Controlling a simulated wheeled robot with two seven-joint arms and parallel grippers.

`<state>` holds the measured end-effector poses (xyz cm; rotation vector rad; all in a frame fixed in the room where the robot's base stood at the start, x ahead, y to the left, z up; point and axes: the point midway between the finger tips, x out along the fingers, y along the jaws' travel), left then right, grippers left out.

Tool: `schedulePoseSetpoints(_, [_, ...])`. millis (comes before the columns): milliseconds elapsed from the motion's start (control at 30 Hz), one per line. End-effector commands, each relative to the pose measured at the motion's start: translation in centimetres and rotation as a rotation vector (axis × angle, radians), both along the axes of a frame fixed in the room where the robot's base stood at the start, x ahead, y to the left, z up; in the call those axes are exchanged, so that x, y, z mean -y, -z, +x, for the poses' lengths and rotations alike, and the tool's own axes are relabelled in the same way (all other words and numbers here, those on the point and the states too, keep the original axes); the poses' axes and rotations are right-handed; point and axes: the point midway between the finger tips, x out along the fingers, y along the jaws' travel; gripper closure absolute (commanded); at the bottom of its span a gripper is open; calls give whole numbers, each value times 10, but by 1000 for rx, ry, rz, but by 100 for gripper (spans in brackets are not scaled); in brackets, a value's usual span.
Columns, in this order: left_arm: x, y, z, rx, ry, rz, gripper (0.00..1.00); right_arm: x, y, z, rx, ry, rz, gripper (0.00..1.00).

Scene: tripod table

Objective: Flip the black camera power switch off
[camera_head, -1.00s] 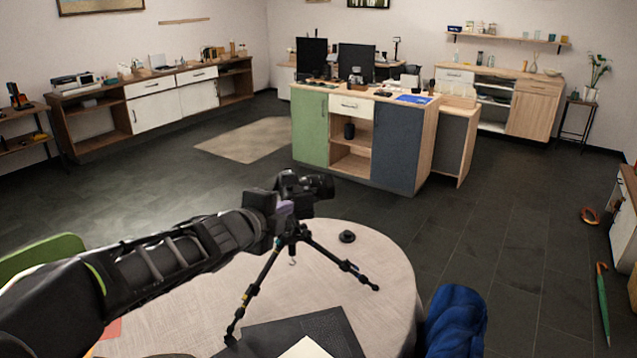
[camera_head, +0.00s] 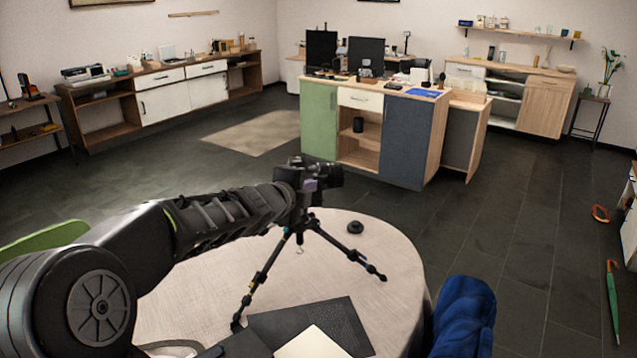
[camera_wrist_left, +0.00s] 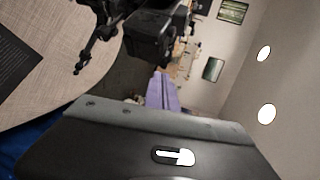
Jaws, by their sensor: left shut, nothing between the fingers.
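A black camera (camera_head: 322,174) sits on top of a black tripod (camera_head: 312,228) that stands on a round table. The camera also shows in the left wrist view (camera_wrist_left: 152,34), at the top, turned on its side by the view. The power switch is too small or hidden to make out. My right gripper is not in view.
The round table (camera_head: 200,290) has a dark folder (camera_head: 335,322), a pale sheet (camera_head: 315,343) and a small black lens cap-like disc (camera_head: 355,227). A blue cloth (camera_head: 464,315) hangs at the right edge.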

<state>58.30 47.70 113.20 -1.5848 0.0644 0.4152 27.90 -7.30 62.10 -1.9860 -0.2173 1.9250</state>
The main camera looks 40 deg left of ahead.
Motion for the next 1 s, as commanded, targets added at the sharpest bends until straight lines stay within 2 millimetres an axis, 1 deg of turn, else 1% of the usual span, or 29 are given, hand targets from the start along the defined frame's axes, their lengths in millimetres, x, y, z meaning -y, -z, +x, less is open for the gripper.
schedulePoseSetpoints(33, [-3,6,10,-3,0,-1,100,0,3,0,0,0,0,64])
schedulePoseSetpoints(100, [-5,10,23,-2,0,0,100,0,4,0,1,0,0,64])
schedulePoseSetpoints(133, [-6,6,28,-2,0,0,100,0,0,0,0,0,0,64])
schedulePoseSetpoints(200, [-9,5,39,-1,0,0,100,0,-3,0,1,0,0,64])
schedulePoseSetpoints(367, [-13,5,54,-1,-1,1,100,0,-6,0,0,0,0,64])
schedulePoseSetpoints(500, [-14,6,58,0,-1,0,100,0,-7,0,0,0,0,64])
schedulePoseSetpoints(833, [-14,6,58,0,-2,1,100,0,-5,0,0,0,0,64])
schedulePoseSetpoints(1000, [-13,8,58,2,-9,1,100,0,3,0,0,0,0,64])
